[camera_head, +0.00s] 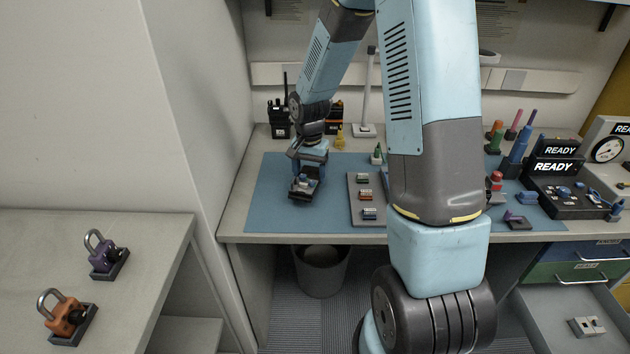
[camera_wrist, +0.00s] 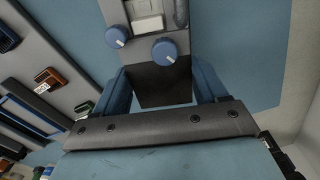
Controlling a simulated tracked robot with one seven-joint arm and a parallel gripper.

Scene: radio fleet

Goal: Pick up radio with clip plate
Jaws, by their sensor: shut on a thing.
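My gripper (camera_head: 307,168) is low over the left part of the blue mat (camera_head: 268,215), shut on a small dark device with blue knobs (camera_head: 303,190). In the wrist view the two blue fingers of my gripper (camera_wrist: 163,84) lie on either side of the black body of this blue-knobbed device (camera_wrist: 165,92). Its light grey face carries two blue knobs and a pale block. It looks like a radio unit, but I cannot make out a clip plate. I cannot tell whether it touches the mat. Two handheld radios (camera_head: 279,122) stand at the back left, one partly behind my arm.
A grey tray (camera_head: 356,208) with small green, orange and blue-marked pieces lies just right of my gripper. A black READY console (camera_head: 565,195) stands at the right. Two padlocks (camera_head: 68,316) rest on the left counter. An open drawer (camera_head: 552,327) is at lower right.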

